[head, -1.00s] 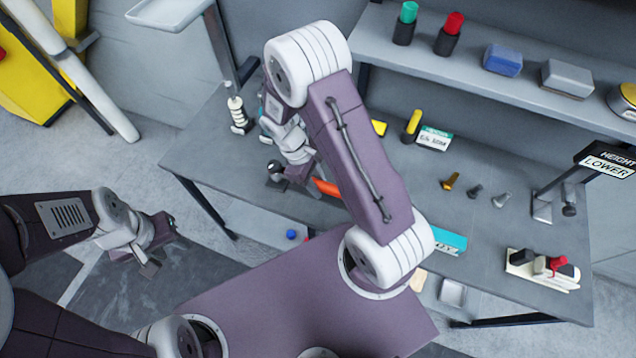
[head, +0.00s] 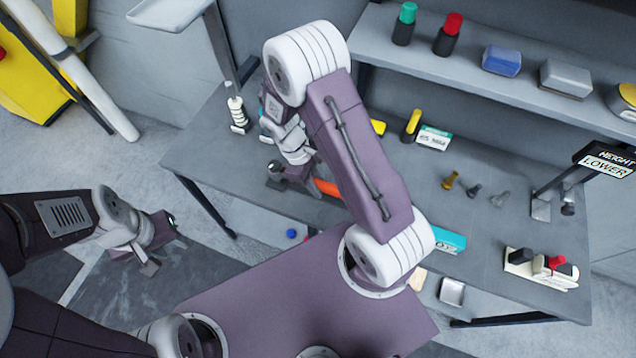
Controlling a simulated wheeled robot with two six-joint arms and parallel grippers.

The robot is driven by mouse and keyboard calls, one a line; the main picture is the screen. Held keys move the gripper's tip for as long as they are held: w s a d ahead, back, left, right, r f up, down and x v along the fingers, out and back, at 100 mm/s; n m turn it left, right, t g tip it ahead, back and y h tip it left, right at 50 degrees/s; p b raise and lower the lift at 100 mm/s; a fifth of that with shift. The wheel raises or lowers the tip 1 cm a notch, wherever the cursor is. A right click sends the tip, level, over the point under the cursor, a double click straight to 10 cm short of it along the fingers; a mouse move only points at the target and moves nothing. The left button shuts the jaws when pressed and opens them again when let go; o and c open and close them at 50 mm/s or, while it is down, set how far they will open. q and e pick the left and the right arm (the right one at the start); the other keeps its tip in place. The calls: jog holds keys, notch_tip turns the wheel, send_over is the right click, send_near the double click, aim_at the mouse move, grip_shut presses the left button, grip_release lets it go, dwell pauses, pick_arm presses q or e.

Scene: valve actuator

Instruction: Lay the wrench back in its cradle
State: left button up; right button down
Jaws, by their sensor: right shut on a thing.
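My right gripper (head: 292,174) is low over the front left part of the bench, partly hidden by my own arm. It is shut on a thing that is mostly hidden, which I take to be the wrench. An orange piece (head: 325,187) shows beside the gripper, under the arm. I cannot tell whether it is the wrench's handle or part of the cradle. A small dark fitting with a round silver end (head: 274,168) is just left of the gripper. The cradle cannot be made out. My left gripper (head: 160,246) is open and empty, away from the bench.
The grey bench (head: 380,170) holds a white spring-like part (head: 237,110), a yellow-capped cylinder (head: 411,125), a label card (head: 433,138), several bolts (head: 473,190) and a block with knobs (head: 542,270). A shelf (head: 470,75) runs behind. The bench middle is fairly clear.

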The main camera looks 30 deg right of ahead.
jog(key=shift+f+b, duration=0.65)
jog(key=shift+f, duration=0.5)
dwell(0.4)
jog(key=c, duration=1)
grip_release()
jog(key=shift+c, duration=0.2)
jog(key=v, duration=0.9)
jog(key=shift+r+b, duration=0.1)
jog(key=shift+b, duration=0.2)
